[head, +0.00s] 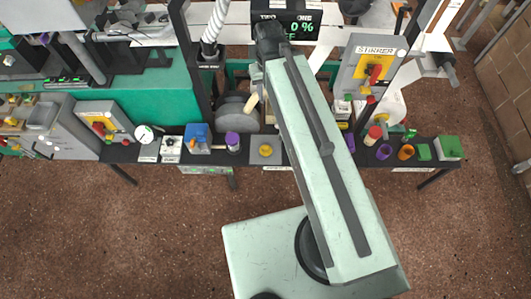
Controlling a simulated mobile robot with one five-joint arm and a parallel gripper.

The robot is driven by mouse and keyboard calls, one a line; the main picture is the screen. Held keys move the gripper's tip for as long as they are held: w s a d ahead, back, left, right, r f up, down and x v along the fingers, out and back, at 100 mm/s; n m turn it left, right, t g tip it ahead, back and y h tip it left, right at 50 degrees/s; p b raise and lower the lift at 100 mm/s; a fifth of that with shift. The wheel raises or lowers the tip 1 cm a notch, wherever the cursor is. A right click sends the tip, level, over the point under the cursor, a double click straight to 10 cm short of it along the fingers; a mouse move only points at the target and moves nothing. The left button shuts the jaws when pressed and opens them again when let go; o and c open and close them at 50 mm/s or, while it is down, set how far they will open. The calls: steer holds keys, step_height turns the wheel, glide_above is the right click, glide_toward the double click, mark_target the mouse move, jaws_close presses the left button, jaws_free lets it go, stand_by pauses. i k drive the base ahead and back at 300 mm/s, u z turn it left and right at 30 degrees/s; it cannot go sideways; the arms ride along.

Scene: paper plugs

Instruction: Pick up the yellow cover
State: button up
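A small yellow piece with a round raised middle (265,151), which looks like the yellow cover, lies on the narrow black shelf (220,158), just left of my arm. Its top is uncovered in the head view. My pale green arm reaches up the picture past its right side to a dark joint at the far end. I cannot make out my gripper's fingers; they are not visible beyond or beneath the arm.
A purple-topped part (233,141) and a blue box (197,137) stand left of the yellow piece. Right of my arm are a purple ring (384,152), an orange ring (406,152) and a green block (449,148). A "STIRRER" panel (375,65) rises behind. The brown floor in front is open.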

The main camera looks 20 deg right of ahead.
mark_target(266, 150)
steer(key=k, duration=0.45)
steer(key=u, duration=2.3)
steer(key=i, duration=2.9)
steer(key=z, duration=3.35)
